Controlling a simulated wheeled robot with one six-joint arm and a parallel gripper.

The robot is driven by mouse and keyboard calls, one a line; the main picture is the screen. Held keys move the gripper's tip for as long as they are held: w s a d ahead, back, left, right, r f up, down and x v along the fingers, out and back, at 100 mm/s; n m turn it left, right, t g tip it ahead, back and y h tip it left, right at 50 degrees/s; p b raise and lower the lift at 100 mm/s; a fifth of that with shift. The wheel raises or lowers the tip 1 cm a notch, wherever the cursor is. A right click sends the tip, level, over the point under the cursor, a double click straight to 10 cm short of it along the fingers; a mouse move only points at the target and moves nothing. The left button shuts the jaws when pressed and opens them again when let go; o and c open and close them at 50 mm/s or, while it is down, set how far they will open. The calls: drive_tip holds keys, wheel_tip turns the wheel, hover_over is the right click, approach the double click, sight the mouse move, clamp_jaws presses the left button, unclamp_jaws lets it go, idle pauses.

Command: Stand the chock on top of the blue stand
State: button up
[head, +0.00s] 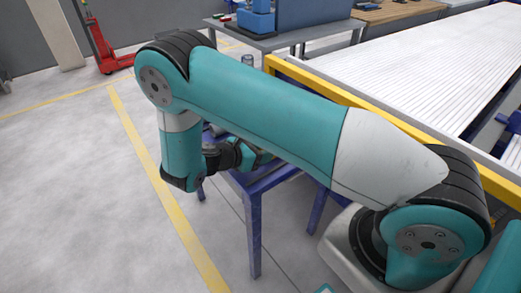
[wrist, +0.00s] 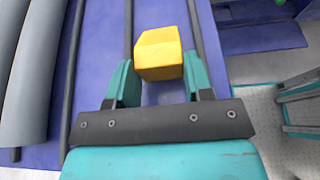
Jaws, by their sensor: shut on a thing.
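The chock (wrist: 158,54) is a small yellow block with a sloped corner, seen in the wrist view at the tips of my gripper (wrist: 160,78). The teal fingers stand on its left and right and are shut on it. Below it is the blue stand (wrist: 98,55), a blue surface with dark rods running along it. I cannot tell whether the chock touches the stand. In the head view the blue stand (head: 255,212) shows its legs and part of its top; my arm hides the rest, and the chock is not visible there.
Grey pipes (wrist: 36,70) lie along the left of the stand in the wrist view. In the head view a slatted conveyor (head: 420,70) with a yellow rail (head: 350,97) runs behind my arm. The floor at the left (head: 70,190) is clear.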

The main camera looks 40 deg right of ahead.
drive_tip(key=o, duration=1)
drive_tip(key=v, duration=1.7)
wheel_tip(320, 180, up, 15)
drive_tip(key=s+d+m+y+p, duration=0.2)
drive_tip(key=s+m+y+p, duration=0.15)
drive_tip(key=m+y, duration=0.4)
drive_tip(key=s+a+r+m+y+p, duration=0.1)
drive_tip(key=s+r+y, duration=0.2)
drive_tip(key=s, duration=0.3)
drive_tip(key=s+a+r+m+y+p, duration=0.1)
drive_tip(key=s+r+y, duration=0.3)
drive_tip(key=s, duration=0.2)
drive_tip(key=s+a+r+m+y+p, duration=0.1)
drive_tip(key=s+a+r+m+y, duration=0.1)
drive_tip(key=s, duration=0.4)
wheel_tip(320, 180, up, 3)
drive_tip(key=shift+a+f+y+p, duration=0.1)
drive_tip(key=shift+f+y+p, duration=0.1)
drive_tip(key=shift+y+p, duration=0.35)
